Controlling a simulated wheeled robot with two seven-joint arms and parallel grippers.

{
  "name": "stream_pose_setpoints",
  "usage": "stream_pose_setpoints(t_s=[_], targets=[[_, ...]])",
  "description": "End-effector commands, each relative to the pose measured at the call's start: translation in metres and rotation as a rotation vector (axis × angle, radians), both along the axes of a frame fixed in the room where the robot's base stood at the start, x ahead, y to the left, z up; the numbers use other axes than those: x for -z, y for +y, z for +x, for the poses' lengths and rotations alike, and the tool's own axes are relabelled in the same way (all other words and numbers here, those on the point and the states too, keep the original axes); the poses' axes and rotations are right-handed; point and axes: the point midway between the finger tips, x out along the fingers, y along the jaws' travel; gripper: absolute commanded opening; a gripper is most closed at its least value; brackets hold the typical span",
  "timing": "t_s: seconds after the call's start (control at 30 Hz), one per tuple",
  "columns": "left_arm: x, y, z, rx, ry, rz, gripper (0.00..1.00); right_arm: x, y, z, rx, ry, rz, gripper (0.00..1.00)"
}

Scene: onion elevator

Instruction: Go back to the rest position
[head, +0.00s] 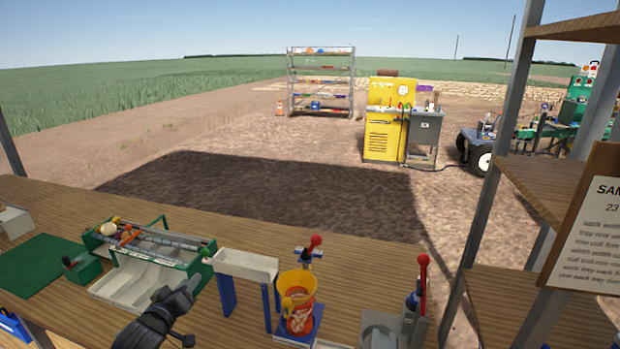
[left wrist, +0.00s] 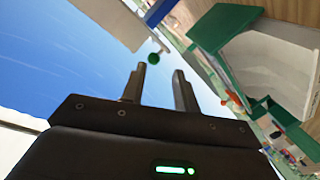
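In the head view, my left gripper (head: 188,313) is at the bottom, in front of the green-and-grey elevator machine (head: 192,262). Its two dark fingers are apart with nothing held between them. The left wrist view also shows the gripper (left wrist: 159,76) open and empty, with sky behind the fingers and the machine's pale trough (left wrist: 275,62) on the right. Several small round onion-like items, one of them pale (head: 108,229), lie at the machine's upper left end. My right gripper is not in view.
Right of the machine stand a white chute (head: 245,263) on blue legs, an orange bucket (head: 300,318) on a blue stand, and a red-knobbed lever (head: 423,270). A green mat (head: 40,265) lies at left. A shelf post (head: 500,130) rises at right. Bare table shows behind the machine.

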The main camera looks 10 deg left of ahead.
Motion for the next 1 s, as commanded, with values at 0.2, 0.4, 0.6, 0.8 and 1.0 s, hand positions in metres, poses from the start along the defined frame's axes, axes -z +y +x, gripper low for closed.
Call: stream_pose_setpoints(t_s=[0.2,0.4,0.6,0.8,1.0], targets=[[0.089,-0.049,-0.092,0.033,0.334,0.214,0.30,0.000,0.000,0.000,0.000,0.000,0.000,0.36],[0.142,-0.087,-0.199,0.159,0.658,0.408,0.30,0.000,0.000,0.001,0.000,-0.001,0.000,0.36],[0.159,-0.109,-0.271,0.289,0.849,0.503,0.30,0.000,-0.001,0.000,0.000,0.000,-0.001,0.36],[0.163,-0.126,-0.330,0.418,0.989,0.557,0.30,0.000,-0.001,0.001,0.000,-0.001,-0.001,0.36],[0.181,-0.135,-0.360,0.508,1.076,0.587,0.30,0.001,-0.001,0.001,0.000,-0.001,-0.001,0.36]])
